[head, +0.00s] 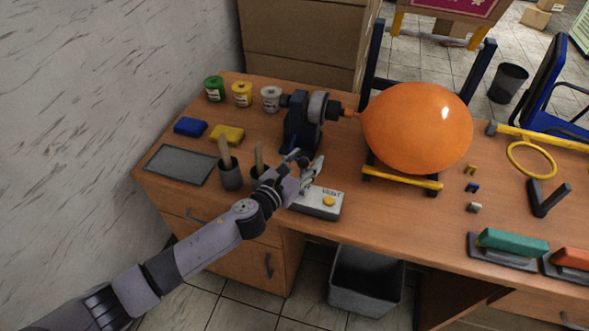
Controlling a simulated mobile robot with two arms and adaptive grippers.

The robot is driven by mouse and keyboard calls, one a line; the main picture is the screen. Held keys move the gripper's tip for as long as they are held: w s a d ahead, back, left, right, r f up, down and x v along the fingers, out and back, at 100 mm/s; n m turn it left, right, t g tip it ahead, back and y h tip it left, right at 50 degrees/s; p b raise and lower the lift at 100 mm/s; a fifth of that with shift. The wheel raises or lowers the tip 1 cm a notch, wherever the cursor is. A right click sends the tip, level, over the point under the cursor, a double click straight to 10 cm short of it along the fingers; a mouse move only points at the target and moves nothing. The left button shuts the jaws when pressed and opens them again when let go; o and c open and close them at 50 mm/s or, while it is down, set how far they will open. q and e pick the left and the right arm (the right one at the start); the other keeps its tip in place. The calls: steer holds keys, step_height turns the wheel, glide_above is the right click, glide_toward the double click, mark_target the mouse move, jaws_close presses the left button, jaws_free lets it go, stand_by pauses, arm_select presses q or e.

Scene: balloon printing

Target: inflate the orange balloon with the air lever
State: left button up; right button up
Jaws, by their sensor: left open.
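The orange balloon (416,127) is large, round and inflated, on the table at the right of centre. Its neck meets the nozzle of a dark blue and grey pump (303,122), and it rests above a yellow-fronted cradle (402,180). My left gripper (308,166) is open over the table, in front of the pump and just behind a grey box with a yellow button (328,202). The air lever cannot be made out clearly near the gripper. I cannot tell whether the fingers touch anything. My right gripper is not in view.
Paint pots (242,94) stand at the back left, near blue and yellow sponges (227,134) and a grey tray (180,165). Dark cups (231,174) stand close to my left wrist. Stamps (513,243) and a yellow ring (531,159) lie at the right.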

arm_select(q)
steer(key=v, duration=1.1)
steer(key=shift+s+a, duration=0.25)
steer(key=shift+s, duration=0.05)
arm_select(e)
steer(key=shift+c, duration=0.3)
